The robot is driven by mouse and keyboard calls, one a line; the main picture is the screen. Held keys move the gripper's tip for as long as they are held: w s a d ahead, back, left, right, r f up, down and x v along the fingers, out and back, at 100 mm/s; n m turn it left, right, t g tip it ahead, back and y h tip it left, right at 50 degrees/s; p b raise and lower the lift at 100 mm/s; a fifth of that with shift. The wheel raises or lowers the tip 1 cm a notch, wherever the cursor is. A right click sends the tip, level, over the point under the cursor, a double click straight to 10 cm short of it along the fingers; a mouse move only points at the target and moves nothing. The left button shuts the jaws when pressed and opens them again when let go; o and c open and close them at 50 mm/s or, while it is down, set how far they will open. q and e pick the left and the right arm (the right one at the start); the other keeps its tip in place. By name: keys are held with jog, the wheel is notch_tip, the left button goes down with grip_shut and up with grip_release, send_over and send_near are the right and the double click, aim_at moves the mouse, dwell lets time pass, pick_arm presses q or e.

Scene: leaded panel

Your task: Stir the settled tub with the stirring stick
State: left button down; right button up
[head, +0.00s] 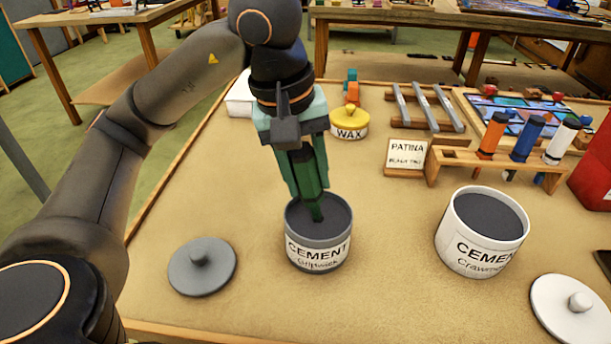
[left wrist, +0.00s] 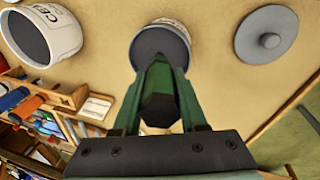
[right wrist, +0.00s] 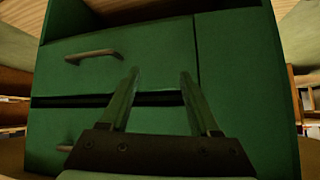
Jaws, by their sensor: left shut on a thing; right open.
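My left gripper (head: 308,193) is shut on the green stirring stick (head: 313,208), which points down into the grey cement tub (head: 318,255). The stick's lower end is inside the tub opening; how deep it goes cannot be told. The left wrist view shows the dark handle end of the stick (left wrist: 160,108) between the fingers, with the tub (left wrist: 178,30) beyond. A white cement tub (head: 478,245) with dark grey contents stands open to the right. My right gripper (right wrist: 160,90) is open and empty, facing a green drawer cabinet (right wrist: 125,60); it is not in the head view.
A grey lid (head: 202,268) lies left of the grey tub and a white lid (head: 572,310) at the front right. A yellow wax tin (head: 350,124), a patina card (head: 407,155) and a rack of coloured tools (head: 500,163) stand behind. Bare tabletop separates the two tubs.

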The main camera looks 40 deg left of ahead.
aim_at(308, 146)
pick_arm(q)
notch_tip(308, 146, up, 3)
jog(key=p, duration=0.3)
jog(key=shift+r, duration=0.1)
jog(key=shift+r+p, duration=1.25)
jog(key=shift+r, duration=0.05)
jog(key=shift+r+p, duration=0.75)
jog(key=shift+r, duration=0.05)
pick_arm(e)
jog(key=shift+m+h, duration=0.3)
jog(key=r, duration=0.1)
jog(key=d+r, duration=0.1)
jog(key=s+d+r, duration=0.1)
jog(key=r, duration=0.1)
jog(key=shift+s+d, duration=0.1)
jog(key=shift+d, duration=0.05)
